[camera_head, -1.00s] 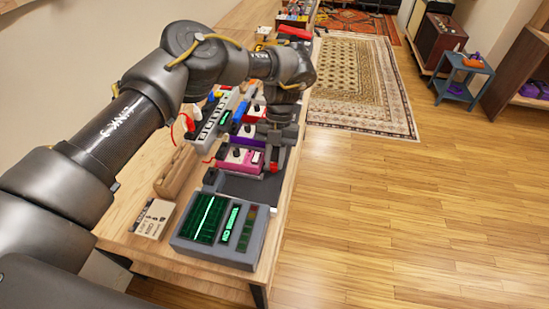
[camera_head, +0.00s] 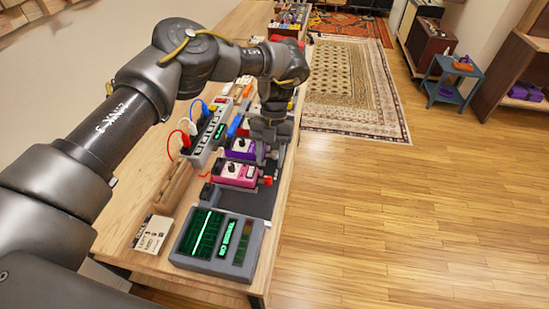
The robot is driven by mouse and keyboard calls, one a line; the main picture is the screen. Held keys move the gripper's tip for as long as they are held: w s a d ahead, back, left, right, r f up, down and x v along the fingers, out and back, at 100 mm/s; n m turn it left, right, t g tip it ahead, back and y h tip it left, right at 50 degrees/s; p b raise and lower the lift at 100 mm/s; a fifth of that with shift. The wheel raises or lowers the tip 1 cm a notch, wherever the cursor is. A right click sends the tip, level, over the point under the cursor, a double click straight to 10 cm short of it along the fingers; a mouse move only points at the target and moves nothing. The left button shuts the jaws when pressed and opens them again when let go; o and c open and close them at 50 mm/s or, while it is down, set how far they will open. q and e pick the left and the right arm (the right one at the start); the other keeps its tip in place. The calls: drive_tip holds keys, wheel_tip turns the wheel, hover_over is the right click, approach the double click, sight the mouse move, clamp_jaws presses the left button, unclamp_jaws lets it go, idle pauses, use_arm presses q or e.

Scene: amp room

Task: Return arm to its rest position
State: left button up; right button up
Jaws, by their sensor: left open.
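My left arm (camera_head: 120,125) comes in from the left, bends at the elbow and reaches over the wooden bench. My left gripper (camera_head: 268,132) points down above the row of pedals, past the purple pedal (camera_head: 240,149). It is open, and I see nothing held in it. Its fingertips are partly hidden, and I cannot tell whether they touch anything. The pink pedal (camera_head: 235,174) sits nearer than the purple one on a dark board (camera_head: 262,203). My right gripper is not in view.
A grey device with green screens (camera_head: 215,243) stands at the bench's near end, with a small card (camera_head: 152,235) beside it. A power strip (camera_head: 207,133) with red and white plugs lies left of the pedals. Open wooden floor (camera_head: 400,200) is to the right.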

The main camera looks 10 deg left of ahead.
use_arm(q)
drive_tip(key=shift+s+p+v, duration=0.25)
drive_tip(key=shift+p+v, duration=0.35)
drive_tip(key=shift+v, duration=0.65)
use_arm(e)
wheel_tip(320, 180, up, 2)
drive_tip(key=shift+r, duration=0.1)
use_arm(q)
drive_tip(key=shift+r, duration=0.1)
drive_tip(key=shift+w, duration=0.1)
drive_tip(key=shift+r, duration=0.15)
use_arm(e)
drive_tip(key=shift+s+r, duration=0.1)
